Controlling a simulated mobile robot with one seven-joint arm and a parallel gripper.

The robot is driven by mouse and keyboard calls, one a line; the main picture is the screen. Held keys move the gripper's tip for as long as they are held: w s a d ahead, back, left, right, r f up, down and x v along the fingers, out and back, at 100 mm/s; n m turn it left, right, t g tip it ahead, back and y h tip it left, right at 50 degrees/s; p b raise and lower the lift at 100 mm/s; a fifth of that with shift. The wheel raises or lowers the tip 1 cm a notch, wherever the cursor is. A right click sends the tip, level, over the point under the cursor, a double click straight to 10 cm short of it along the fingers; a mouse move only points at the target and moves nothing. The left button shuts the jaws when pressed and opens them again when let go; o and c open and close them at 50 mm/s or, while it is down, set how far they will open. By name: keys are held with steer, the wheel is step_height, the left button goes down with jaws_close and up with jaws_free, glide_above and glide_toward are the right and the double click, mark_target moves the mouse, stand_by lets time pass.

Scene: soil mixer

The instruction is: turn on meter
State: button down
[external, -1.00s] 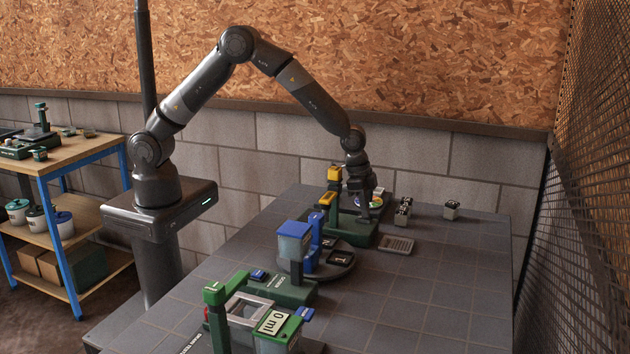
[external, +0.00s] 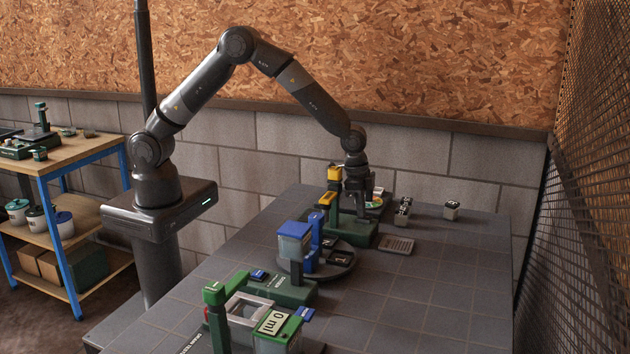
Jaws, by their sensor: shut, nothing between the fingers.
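My gripper (external: 361,212) points down, close over the green base and just right of the yellow blocks. Its fingers are shut and hold nothing. Whether the fingertips touch the device cannot be told from this view.
A blue-topped device with a round dark platter (external: 338,268) stands nearer the camera. In front is a green unit with a "0 ml" display (external: 272,322). The right table side is clear.

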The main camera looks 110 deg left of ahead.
steer(key=shift+s+f, duration=0.15)
steer(key=shift+f, duration=0.15)
steer(key=shift+w+r, duration=0.1)
steer(key=shift+w, duration=0.7)
steer(key=shift+s+r+t, duration=0.1)
steer(key=shift+r+t, duration=0.3)
steer(key=shift+r, duration=0.05)
steer(key=w+v, duration=0.3)
steer(key=v, duration=2.7)
steer(key=shift+w+r, duration=0.2)
steer(key=shift+r, duration=0.25)
